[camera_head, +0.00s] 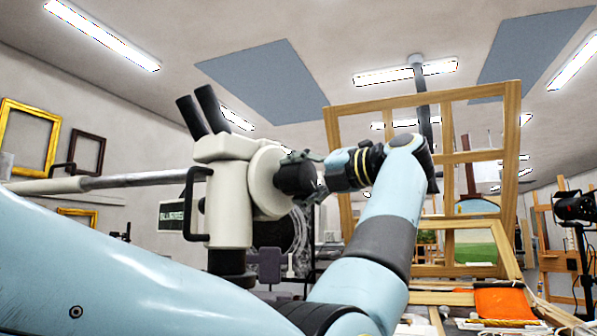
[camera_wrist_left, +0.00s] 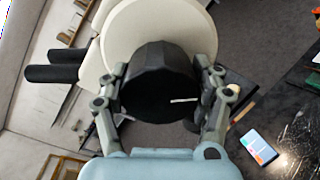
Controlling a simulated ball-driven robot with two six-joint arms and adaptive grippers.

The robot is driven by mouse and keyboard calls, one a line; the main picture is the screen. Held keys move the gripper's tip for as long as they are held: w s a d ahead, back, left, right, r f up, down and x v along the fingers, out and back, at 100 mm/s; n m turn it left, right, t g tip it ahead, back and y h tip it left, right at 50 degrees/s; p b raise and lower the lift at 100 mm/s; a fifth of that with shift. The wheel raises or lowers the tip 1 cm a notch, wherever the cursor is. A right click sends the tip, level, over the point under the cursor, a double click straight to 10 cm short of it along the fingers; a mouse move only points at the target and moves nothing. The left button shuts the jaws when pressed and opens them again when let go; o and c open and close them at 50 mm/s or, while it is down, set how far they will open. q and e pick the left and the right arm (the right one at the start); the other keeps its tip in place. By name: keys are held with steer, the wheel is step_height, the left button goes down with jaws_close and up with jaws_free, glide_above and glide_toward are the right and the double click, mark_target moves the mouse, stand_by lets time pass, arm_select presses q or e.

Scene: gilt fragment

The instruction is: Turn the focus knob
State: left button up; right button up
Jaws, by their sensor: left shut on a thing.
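A cream microscope (camera_head: 232,195) with two black eyepieces hangs on a horizontal boom arm near the middle of the head view. The black focus knob (camera_head: 294,178) sticks out on its right side, on a round cream housing (camera_head: 265,180). In the left wrist view the faceted knob (camera_wrist_left: 155,90) shows its end face, with a white line lying nearly level at the right. My left gripper (camera_head: 303,172) reaches it from the right; its fingers (camera_wrist_left: 161,85) are shut on opposite sides of the knob. My right gripper is not in view.
A black handle (camera_head: 193,203) juts from the microscope's left side. A wooden easel frame (camera_head: 512,150) stands behind my arm, with an orange cloth (camera_head: 503,303) at lower right. A lit phone-like device (camera_wrist_left: 258,146) lies on a dark surface.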

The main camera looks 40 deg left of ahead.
mark_target(309, 177)
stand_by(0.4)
arm_select(q)
steer(key=o, duration=1.2)
steer(key=shift+c, duration=0.2)
steer(key=shift+s+d, duration=0.15)
steer(key=shift+d, duration=3.7)
steer(key=shift+a, duration=0.1)
